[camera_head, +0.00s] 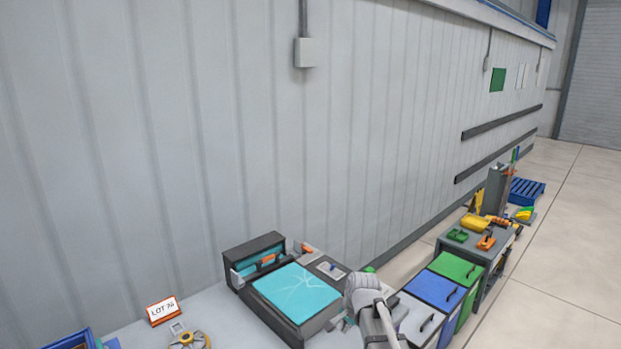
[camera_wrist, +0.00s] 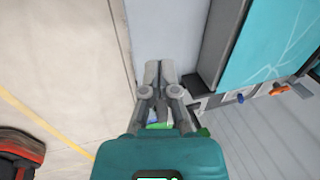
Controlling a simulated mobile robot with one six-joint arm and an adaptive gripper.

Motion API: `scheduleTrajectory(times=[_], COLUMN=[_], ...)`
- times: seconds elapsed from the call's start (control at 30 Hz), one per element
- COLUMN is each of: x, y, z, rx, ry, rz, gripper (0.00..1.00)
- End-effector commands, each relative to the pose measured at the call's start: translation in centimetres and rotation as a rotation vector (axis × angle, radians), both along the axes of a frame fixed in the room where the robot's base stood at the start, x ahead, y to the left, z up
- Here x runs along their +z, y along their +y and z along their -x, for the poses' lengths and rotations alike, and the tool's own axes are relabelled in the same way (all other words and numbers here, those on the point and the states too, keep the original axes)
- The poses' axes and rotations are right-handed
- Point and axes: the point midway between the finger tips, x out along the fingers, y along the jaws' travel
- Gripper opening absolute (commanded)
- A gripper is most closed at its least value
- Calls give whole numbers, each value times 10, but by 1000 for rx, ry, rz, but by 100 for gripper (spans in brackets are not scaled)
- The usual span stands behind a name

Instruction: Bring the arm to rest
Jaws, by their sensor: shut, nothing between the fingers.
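My gripper (camera_wrist: 160,72) shows in the wrist view with its two grey fingers together and nothing between them. It is over the pale bench top (camera_wrist: 165,25), beside the dark-framed unit with the teal surface (camera_wrist: 262,42). I cannot tell its height above the bench. In the head view, part of my grey arm rises at the bottom, just right of that unit (camera_head: 297,291). The fingertips cannot be made out clearly there.
A LOT 74 sign (camera_head: 163,311) and a blue bin (camera_head: 70,342) stand at the lower left. White, blue and green lidded bins (camera_head: 440,288) stand to the right of my arm. A corrugated wall (camera_head: 200,130) runs behind the bench. Open floor (camera_head: 560,290) lies at the right.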

Motion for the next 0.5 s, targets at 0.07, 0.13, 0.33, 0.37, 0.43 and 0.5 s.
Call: scheduleTrajectory(times=[0.07, 0.13, 0.33, 0.37, 0.43, 0.5], x=[-2, -3, -6, -6, -7, -7], y=[-12, -21, -46, -49, -56, -62], z=[27, 45, 99, 107, 122, 135], rx=[98, 192, 457, 495, 578, 647], ry=[9, 21, 63, 70, 86, 100], rz=[45, 83, 175, 187, 208, 226], gripper=[0, 0, 0, 0, 0, 0])
